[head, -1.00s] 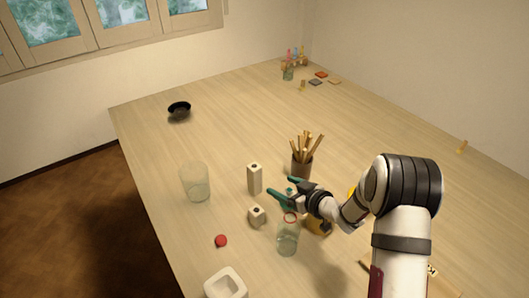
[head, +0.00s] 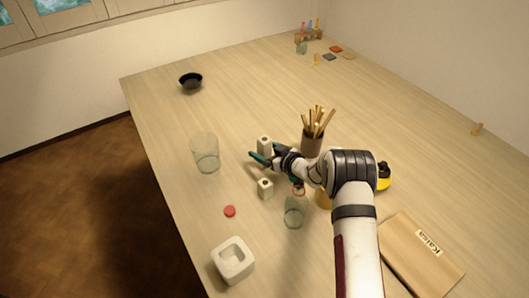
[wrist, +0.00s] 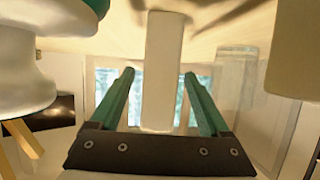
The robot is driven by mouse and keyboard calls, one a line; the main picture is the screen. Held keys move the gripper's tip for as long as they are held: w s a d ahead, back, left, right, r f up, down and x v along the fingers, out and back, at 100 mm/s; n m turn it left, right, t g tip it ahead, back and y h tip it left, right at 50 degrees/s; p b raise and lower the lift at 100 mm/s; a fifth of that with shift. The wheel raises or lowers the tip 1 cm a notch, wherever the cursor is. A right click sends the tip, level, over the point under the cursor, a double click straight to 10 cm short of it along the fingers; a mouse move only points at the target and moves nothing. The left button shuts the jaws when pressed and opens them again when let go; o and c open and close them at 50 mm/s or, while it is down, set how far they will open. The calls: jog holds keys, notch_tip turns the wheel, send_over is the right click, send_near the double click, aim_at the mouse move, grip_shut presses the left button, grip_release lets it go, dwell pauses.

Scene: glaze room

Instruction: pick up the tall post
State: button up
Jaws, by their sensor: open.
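The tall post (head: 264,143) is a pale upright block with a dark hole in its top, standing on the table. In the wrist view the post (wrist: 165,60) shows between the two green fingers of my gripper (wrist: 158,76), with a gap on either side. In the head view my gripper (head: 264,155) is low at the post, its fingers open and partly covering the post's lower part. I cannot see either finger touching it.
A short post (head: 265,189) stands nearer the camera, close to my gripper. A clear glass (head: 206,153) stands left, a brush cup (head: 312,142) right. A red-rimmed jar (head: 294,212), red cap (head: 230,211) and white hollow block (head: 233,262) are nearer. The far table is mostly clear.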

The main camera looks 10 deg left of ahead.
grip_shut()
dwell(0.4)
